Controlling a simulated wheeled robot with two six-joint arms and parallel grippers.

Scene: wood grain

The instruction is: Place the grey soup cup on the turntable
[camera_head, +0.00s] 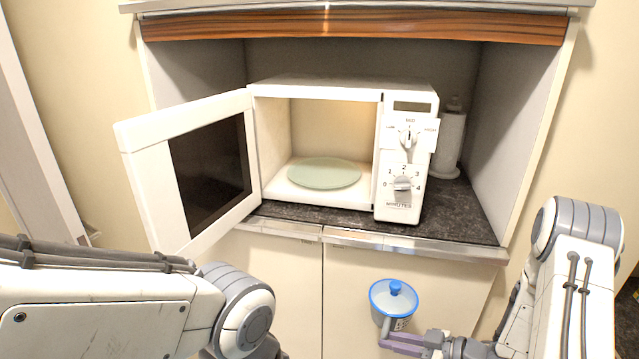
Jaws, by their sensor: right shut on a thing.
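The soup cup (397,323) is grey with a blue-rimmed lid and a blue knob. It is in front of the lower cabinet doors, below the counter. My right gripper (388,340) is shut on the cup at its lower part; the cup looks upright. The turntable (324,173) is a pale green glass disc inside the open microwave (408,150), and it is empty. My left arm comes in at the lower left, and its gripper is out of view.
The microwave door (190,165) stands swung open to the left. A white paper roll (449,145) stands on the dark counter (460,215) right of the microwave. The counter's metal front edge lies above the cup. The microwave's opening is clear.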

